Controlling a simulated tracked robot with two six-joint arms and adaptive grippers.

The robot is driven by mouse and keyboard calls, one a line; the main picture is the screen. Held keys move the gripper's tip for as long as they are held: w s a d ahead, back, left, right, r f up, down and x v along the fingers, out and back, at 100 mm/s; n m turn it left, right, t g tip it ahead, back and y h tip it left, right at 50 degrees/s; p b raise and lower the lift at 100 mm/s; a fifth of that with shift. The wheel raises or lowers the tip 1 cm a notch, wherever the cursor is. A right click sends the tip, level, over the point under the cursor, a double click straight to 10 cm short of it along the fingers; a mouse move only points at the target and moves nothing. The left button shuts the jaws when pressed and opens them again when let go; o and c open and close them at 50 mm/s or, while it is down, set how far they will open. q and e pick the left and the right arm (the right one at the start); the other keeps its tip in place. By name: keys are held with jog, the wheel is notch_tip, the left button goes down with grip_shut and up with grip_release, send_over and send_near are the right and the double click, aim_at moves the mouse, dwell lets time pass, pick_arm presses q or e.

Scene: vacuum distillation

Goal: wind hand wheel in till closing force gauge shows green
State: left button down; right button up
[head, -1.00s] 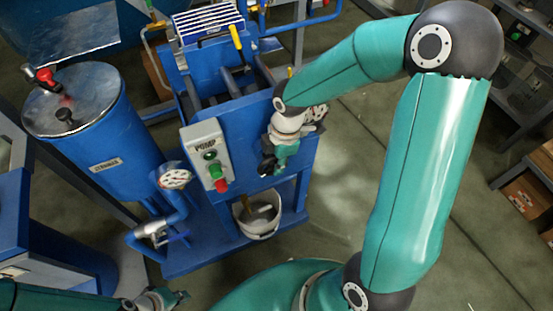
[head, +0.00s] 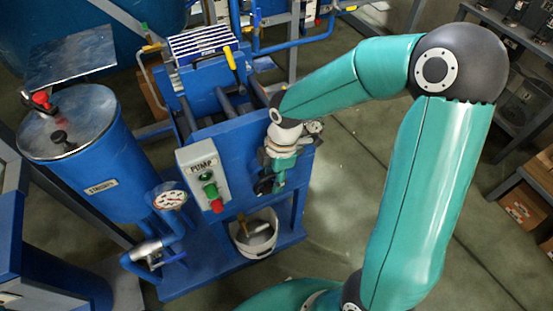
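My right arm comes in from the right, and its gripper (head: 272,182) points down at the front right of the blue filter press. A dark round part that looks like the hand wheel (head: 264,185) shows at the fingertips, mostly hidden by the gripper. I cannot tell whether the fingers are closed on it. A small round dial (head: 315,127), perhaps the closing force gauge, shows just right of my wrist. It is partly covered, and its needle and colours are too small to read. My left gripper is out of view.
A grey pump box (head: 203,173) with green and red buttons is left of the gripper. A white-faced gauge (head: 171,200) sits on the blue pipe beside the blue tank (head: 92,160). A white bucket (head: 255,237) stands below the press. The floor to the right is open.

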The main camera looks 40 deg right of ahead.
aim_at(267, 187)
jog(key=r, duration=0.3)
jog(key=d+r, duration=0.1)
jog(key=r, duration=0.5)
jog(key=shift+s+d+r, duration=0.15)
jog(key=shift+r, duration=0.25)
jog(key=a+r+h+p, duration=0.2)
jog(key=a+r+p, duration=0.1)
jog(key=r, duration=0.1)
jog(key=f+b, duration=0.1)
jog(key=f, duration=0.4)
jog(key=f+b, duration=0.1)
jog(key=f, duration=0.5)
jog(key=f+b, duration=0.1)
jog(key=f, duration=0.5)
jog(key=shift+w, duration=0.4)
grip_shut()
